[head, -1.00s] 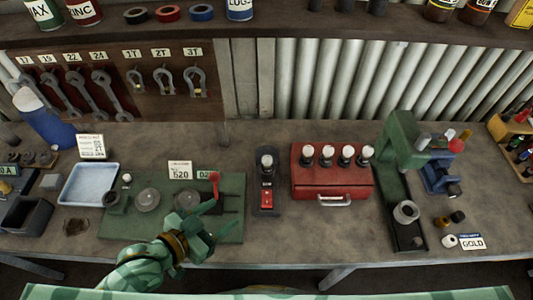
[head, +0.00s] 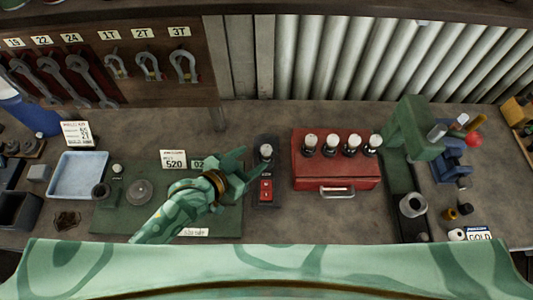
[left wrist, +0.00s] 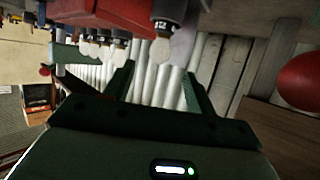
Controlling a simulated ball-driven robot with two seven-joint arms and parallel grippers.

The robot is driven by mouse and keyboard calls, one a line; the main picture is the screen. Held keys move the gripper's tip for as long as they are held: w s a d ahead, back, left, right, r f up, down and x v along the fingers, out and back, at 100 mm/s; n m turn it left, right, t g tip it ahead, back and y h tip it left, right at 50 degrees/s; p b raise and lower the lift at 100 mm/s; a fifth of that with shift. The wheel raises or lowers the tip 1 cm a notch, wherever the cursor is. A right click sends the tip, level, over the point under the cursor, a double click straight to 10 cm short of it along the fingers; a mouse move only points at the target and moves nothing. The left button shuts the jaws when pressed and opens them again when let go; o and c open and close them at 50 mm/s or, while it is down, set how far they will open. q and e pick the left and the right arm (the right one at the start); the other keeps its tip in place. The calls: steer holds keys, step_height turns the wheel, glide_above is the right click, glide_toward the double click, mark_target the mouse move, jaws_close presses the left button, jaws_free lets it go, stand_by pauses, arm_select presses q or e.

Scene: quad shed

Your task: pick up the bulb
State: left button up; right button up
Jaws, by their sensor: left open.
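A single bulb (head: 266,151) with a white top stands upright in a dark stand (head: 279,196) with a red switch. Several similar white-topped bulbs (head: 331,144) stand in a row along the back of the red box (head: 334,175) to its right. My left gripper (head: 250,163) is open and empty, just left of the single bulb, with its fingers pointing toward it. The left wrist view shows a pale rounded bulb (left wrist: 182,45) beyond and between the two fingers, apart from them. My right gripper is not in view.
A blue-white tray (head: 78,176) is at left. A green press (head: 408,135) stands right of the red box. A red ball (left wrist: 300,80) shows close by.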

mark_target(262, 152)
arm_select(q)
steer(key=x, duration=0.5)
steer(key=shift+d+f+b, duration=0.1)
steer(key=shift+f+b, duration=0.1)
steer(key=shift+b, duration=0.1)
steer(key=shift+c, duration=0.9)
steer(key=c, duration=0.9)
steer(key=shift+r, duration=0.1)
